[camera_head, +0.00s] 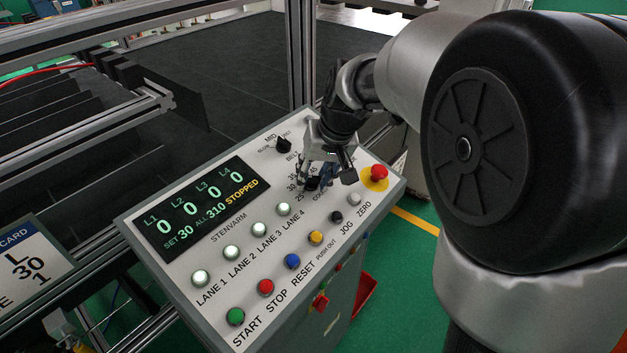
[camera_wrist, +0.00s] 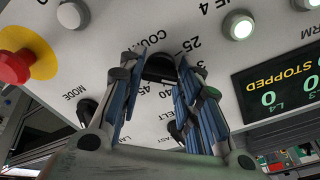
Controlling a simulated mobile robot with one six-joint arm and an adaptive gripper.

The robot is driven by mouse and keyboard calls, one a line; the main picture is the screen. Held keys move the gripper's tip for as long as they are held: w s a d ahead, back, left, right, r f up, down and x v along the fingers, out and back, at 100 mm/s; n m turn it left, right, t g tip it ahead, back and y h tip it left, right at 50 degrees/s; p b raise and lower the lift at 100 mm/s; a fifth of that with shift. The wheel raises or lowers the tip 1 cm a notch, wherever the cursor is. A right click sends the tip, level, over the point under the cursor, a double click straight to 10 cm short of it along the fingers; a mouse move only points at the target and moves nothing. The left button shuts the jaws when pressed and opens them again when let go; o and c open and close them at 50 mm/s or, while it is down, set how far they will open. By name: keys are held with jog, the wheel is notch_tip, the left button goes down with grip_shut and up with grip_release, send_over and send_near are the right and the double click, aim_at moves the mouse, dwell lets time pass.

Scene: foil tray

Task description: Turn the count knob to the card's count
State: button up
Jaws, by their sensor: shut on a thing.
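The black count knob (camera_wrist: 160,68) sits on the sloped panel between my gripper's blue-padded fingers (camera_wrist: 157,76) in the wrist view. My gripper is shut on it. In the head view my gripper (camera_head: 326,172) hides most of the knob and part of its scale. Scale marks 25, 40 and 45 show around the knob in the wrist view; I cannot tell its pointer direction. The display (camera_head: 203,212) reads SET 30, ALL 310, STOPPED, with zeros for L1 to L4.
The belt knob (camera_head: 283,146) is just up-left of my gripper. The red emergency button (camera_head: 379,173) on its yellow disc is close to the right. Lit lane buttons (camera_head: 284,209) and coloured push buttons (camera_head: 292,261) fill the panel's front. A metal frame (camera_head: 299,60) stands behind.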

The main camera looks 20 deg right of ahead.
jog(key=shift+n+b, duration=0.6)
jog(key=shift+n, duration=0.5)
jog(key=o, duration=1)
jog(key=shift+o, duration=0.2)
jog(key=v, duration=1.2)
jog(key=shift+d, duration=0.2)
